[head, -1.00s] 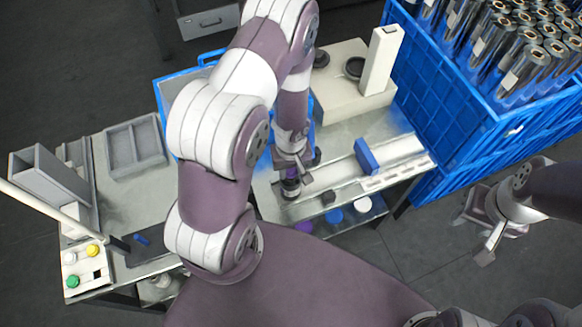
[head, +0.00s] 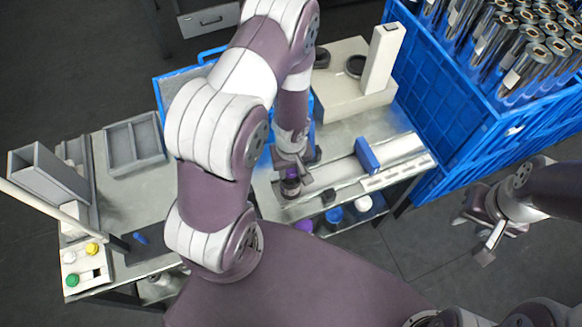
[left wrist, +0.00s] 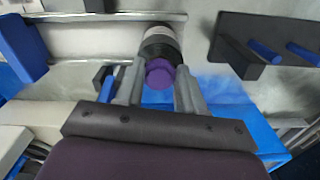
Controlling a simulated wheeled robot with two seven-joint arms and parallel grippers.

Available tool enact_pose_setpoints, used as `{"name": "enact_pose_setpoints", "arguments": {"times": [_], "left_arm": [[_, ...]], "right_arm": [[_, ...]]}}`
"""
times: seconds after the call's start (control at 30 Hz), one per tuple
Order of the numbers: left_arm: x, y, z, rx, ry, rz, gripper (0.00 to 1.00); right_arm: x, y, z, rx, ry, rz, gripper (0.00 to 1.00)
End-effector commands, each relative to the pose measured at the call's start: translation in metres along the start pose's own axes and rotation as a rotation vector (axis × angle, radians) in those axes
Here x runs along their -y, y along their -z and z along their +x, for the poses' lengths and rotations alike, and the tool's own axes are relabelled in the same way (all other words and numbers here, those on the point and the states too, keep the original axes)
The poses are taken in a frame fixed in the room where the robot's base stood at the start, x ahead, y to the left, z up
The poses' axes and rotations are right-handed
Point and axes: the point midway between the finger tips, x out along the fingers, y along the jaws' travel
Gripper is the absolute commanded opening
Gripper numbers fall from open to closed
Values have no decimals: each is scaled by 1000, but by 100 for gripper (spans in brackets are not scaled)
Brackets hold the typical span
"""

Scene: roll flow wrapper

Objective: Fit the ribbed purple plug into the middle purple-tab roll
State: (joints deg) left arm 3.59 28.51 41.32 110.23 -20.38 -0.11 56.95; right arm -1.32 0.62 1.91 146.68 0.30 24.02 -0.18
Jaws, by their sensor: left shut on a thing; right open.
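My left gripper (head: 291,170) is shut on a purple plug (left wrist: 160,73), which shows between the fingers (left wrist: 160,88) in the left wrist view. A dark ring and a grey cylindrical part (left wrist: 160,42) lie directly beyond the purple part. I cannot tell whether these belong to the plug or to a roll. In the head view the dark part (head: 290,188) is just below the gripper, over the metal bench. My arm hides much of the bench, and no purple-tab roll can be made out clearly. My right gripper (head: 487,248) is open and empty over the floor at the right.
A blue block (head: 367,155) stands by a pale rail on the bench. Purple (head: 304,226), blue (head: 334,215) and white (head: 363,202) round items sit low at its front edge. A blue crate (head: 440,85) with several metal rolls stands at right. A grey tray (head: 135,145) lies left.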

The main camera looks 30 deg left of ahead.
Motion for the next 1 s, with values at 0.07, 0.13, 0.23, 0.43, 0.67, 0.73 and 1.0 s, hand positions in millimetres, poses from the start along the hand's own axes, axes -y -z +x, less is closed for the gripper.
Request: {"name": "enact_pose_setpoints", "arguments": {"times": [0.07, 0.13, 0.23, 0.43, 0.67, 0.73, 1.0], "left_arm": [[0, 0, 3, 0, 0, 0, 1], [0, 0, 4, 0, 0, 0, 1], [0, 0, 6, 0, 0, 0, 1], [0, 0, 10, 0, 0, 0, 1], [0, 0, 11, 0, 0, 0, 49], [0, 0, 11, 0, 0, 0, 49], [0, 0, 4, 0, 0, 0, 49]], "right_arm": [[0, 0, 2, 0, 0, 0, 43], [0, 0, 4, 0, 0, 0, 43], [0, -1, 6, 0, 0, 0, 43], [0, -1, 9, 0, 0, 0, 43], [0, -1, 10, 0, 0, 0, 43], [0, -1, 10, 0, 0, 0, 43], [0, 0, 3, 0, 0, 0, 43]]}}
